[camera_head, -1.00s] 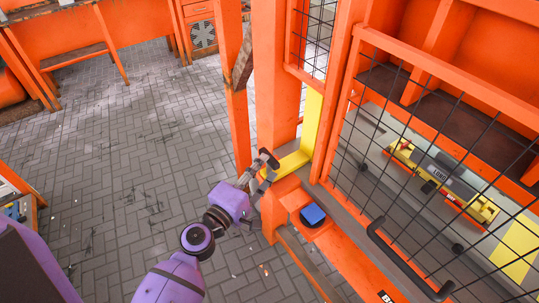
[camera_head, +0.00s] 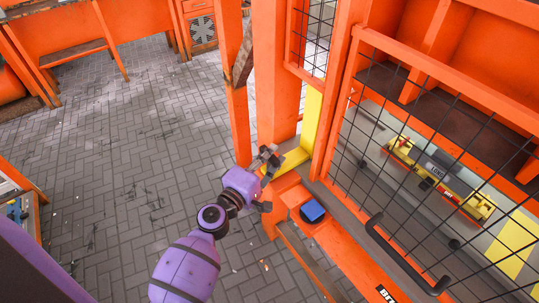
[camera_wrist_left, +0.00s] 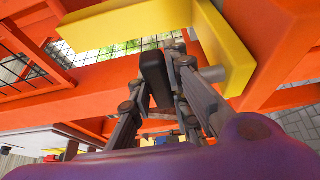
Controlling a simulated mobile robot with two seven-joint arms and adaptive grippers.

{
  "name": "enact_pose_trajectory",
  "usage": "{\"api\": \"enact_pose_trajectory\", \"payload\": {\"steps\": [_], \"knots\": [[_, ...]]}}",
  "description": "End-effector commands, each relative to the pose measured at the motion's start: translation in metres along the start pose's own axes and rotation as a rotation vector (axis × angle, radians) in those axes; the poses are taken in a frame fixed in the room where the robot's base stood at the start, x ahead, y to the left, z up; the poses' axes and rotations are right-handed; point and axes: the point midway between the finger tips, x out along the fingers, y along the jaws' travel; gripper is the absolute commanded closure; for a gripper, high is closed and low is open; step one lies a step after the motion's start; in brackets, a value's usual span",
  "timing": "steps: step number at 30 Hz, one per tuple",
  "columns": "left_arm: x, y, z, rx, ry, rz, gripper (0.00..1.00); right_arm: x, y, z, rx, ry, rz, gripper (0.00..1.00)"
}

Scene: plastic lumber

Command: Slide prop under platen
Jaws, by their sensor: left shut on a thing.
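A yellow L-shaped piece (camera_head: 313,118), which looks like the prop, stands beside the orange frame post, with one leg upright and one leg low. It fills the top of the left wrist view (camera_wrist_left: 130,24). My left gripper (camera_head: 267,160) is at the near end of its low leg. In the left wrist view, the fingers (camera_wrist_left: 158,95) are shut around a dark handle-like bar (camera_wrist_left: 155,72) in front of the yellow piece. How the bar joins it is hidden. I cannot clearly pick out the platen; it may be inside the orange press. My right gripper is out of view.
A black mesh guard (camera_head: 400,165) with a dark handle covers the press front at right. A blue button (camera_head: 312,211) sits on the orange ledge below. A yellow and grey unit (camera_head: 440,176) lies behind the mesh. The paved floor (camera_head: 120,150) at left is clear.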

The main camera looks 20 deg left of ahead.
Motion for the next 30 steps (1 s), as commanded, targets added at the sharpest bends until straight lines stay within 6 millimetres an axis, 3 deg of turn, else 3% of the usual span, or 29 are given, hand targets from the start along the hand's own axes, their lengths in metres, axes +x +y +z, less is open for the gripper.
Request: {"api": "enact_pose_trajectory", "payload": {"steps": [8,19,30], "knots": [[0.006,0.0,0.003,0.001,-0.001,0.001,1.0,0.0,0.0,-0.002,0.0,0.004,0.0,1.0],[0.076,0.0,0.032,0.004,-0.002,0.001,1.0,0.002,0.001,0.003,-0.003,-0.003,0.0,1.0],[0.083,0.001,0.035,0.004,-0.002,0.002,1.0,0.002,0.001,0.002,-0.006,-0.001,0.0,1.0]]}}
